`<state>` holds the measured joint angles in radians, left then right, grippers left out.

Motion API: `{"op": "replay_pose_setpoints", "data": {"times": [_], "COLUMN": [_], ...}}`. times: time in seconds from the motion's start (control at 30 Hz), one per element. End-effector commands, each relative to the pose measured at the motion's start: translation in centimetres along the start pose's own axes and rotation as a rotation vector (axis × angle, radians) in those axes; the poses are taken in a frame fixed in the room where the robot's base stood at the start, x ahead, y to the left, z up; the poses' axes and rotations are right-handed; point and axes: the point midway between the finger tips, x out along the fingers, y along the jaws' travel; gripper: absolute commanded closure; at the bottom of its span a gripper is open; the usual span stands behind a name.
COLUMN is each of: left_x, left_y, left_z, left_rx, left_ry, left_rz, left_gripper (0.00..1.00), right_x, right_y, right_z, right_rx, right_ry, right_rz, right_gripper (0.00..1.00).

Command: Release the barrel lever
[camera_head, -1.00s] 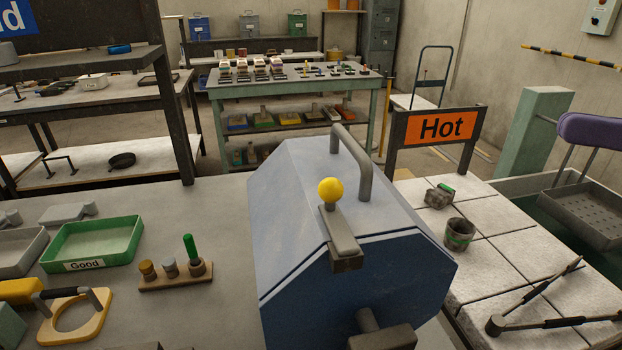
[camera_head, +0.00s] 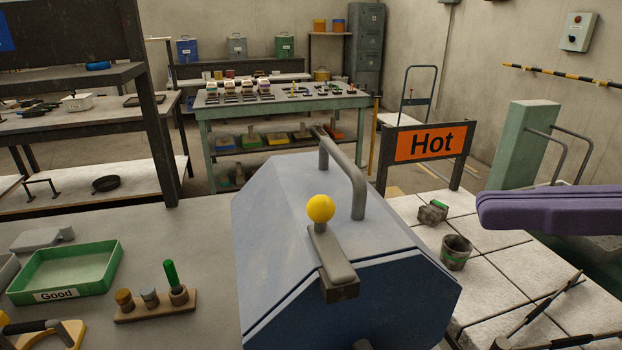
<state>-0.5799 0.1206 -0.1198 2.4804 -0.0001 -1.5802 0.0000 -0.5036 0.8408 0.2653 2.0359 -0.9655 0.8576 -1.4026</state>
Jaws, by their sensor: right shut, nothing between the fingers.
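The barrel (camera_head: 272,225) is a large blue faceted drum in the middle front, with its lower part cut off by the picture edge. Its lever (camera_head: 331,256) is a grey bar with a yellow ball knob (camera_head: 320,208), lying against the barrel's upper face above the lid seam, knob end up and back. A grey bent handle (camera_head: 352,185) stands on top, behind the lever. My right gripper (camera_head: 483,212) is purple, shut and empty, coming in from the right edge. It is apart from the lever, to the right of it. My left gripper is not in view.
An orange Hot sign (camera_head: 430,143) stands behind the white tiled table (camera_head: 490,262), which holds small pots and tongs. A green tray (camera_head: 68,272) and a wooden peg block (camera_head: 152,306) lie left of the barrel. Bare bench separates them from the barrel.

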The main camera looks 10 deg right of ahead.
Motion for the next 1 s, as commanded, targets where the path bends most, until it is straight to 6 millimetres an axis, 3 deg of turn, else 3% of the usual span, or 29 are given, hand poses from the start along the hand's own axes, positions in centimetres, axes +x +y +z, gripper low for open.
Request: {"op": "replay_pose_setpoints", "data": {"times": [0.3,0.5,1.0], "left_x": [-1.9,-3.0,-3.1], "left_y": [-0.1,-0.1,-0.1], "left_z": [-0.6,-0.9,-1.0], "left_rx": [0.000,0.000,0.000], "left_ry": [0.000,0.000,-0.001], "left_rz": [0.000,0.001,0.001], "left_gripper": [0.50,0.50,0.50], "right_x": [5.8,8.5,9.5], "right_y": [0.0,-0.1,0.0], "right_z": [0.5,0.3,0.0], "right_rx": [-0.004,0.001,-0.001], "right_ry": [-0.003,-0.003,0.001], "right_rz": [0.001,-0.002,0.000], "right_gripper": [1.00,1.00,1.00]}}
